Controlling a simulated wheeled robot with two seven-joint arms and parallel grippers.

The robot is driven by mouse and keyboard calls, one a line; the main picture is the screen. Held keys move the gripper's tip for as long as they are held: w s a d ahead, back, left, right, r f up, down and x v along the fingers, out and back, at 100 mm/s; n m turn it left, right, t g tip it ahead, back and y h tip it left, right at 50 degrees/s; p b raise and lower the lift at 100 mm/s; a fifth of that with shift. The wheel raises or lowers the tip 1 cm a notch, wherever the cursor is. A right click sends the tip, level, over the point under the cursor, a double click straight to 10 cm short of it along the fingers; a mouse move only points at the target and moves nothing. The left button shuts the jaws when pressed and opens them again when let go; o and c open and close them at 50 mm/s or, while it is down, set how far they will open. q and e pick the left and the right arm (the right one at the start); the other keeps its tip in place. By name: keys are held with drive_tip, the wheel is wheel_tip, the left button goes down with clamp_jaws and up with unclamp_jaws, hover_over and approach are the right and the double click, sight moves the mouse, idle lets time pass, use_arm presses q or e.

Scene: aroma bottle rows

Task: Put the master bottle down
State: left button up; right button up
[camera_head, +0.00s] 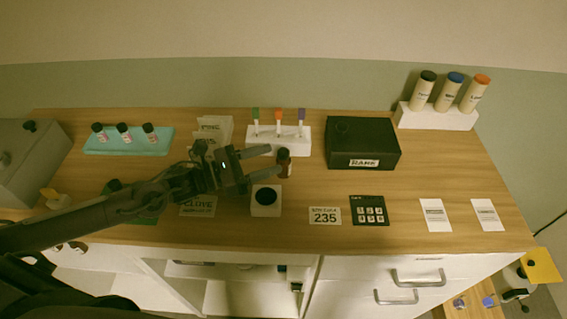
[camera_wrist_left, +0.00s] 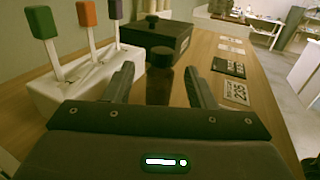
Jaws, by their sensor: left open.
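A small dark brown bottle with a black cap (camera_head: 284,164) stands upright on the wooden table, in front of the white stand with coloured sticks. My left gripper (camera_head: 268,163) reaches in from the left with its fingers apart, level with the bottle. In the left wrist view the bottle (camera_wrist_left: 159,76) shows between the two open fingers, with a gap on each side. Its lower part is hidden by the gripper body there. Which bottle is the master bottle cannot be read from a label. My right gripper is not in view.
A white stand (camera_head: 265,143) holds green, orange and purple sticks behind the bottle. A black box (camera_head: 362,146) stands to the right. A white block with a dark round top (camera_head: 265,205) sits just in front. Three bottles stand on a teal tray (camera_head: 160,141).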

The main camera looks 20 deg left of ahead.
sight(278, 158)
use_arm(q)
drive_tip(key=p+x, duration=0.1)
drive_tip(key=x, duration=0.3)
drive_tip(key=shift+r, duration=0.2)
drive_tip(key=shift+w+d+f, duration=0.15)
drive_tip(key=shift+w+d, duration=0.1)
drive_tip(key=shift+d, duration=0.1)
drive_tip(key=shift+s+a, duration=0.1)
drive_tip(key=shift+c, duration=1)
clamp_jaws()
